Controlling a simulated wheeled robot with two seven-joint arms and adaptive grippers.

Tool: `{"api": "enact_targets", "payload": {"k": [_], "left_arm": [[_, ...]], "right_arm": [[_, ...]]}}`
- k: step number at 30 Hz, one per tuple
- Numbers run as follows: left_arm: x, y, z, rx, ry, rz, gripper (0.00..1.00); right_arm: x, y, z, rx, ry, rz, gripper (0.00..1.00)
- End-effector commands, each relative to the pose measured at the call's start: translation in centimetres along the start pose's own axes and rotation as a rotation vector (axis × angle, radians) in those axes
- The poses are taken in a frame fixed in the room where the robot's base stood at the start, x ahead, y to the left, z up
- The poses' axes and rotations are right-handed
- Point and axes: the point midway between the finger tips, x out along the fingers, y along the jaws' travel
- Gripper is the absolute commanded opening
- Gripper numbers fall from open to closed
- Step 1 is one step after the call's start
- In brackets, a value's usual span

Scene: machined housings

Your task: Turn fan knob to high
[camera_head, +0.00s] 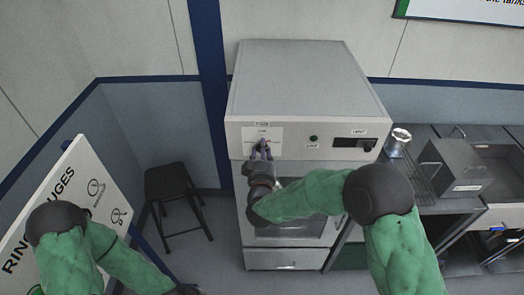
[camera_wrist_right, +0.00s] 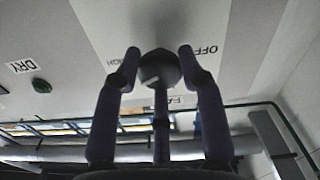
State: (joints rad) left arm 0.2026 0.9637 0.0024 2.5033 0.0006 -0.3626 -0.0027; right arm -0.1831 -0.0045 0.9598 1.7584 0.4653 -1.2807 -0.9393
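The fan knob (camera_wrist_right: 160,68) is a dark round knob with a light mark toward its lower left in the right wrist view. Upside-down lettering around it reads OFF (camera_wrist_right: 199,50) at right and a partly covered HIGH at left; FAN is below. My right gripper (camera_wrist_right: 159,56) has its fingers spread, one fingertip on each side of the knob, with a third finger below it. Any contact is hard to tell. In the head view, my right gripper (camera_head: 263,150) is at the left part of the machine's panel (camera_head: 290,138) and hides the knob. My left gripper is out of view.
The panel also has a green button (camera_head: 313,138) and a black switch or display (camera_head: 353,144). A metal can (camera_head: 398,141) and grey box (camera_head: 455,165) stand on the right counter. A black stool (camera_head: 170,187) and white gauge board (camera_head: 75,200) are at left.

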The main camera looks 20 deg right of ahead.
Motion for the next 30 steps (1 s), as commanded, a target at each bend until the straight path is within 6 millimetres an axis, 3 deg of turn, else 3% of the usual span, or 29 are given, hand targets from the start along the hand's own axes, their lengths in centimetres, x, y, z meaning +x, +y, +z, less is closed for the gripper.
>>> {"api": "enact_targets", "payload": {"k": [7, 21, 30], "left_arm": [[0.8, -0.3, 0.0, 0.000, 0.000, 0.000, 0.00], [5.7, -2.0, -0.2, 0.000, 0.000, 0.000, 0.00], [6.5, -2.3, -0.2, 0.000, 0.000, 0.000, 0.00]], "right_arm": [[0.0, -0.1, 0.1, 0.036, 0.002, 0.001, 0.07], [0.0, -0.2, 0.3, 0.351, 0.001, 0.000, 0.07], [0.0, -0.1, 0.1, 0.431, -0.002, -0.001, 0.07]]}}
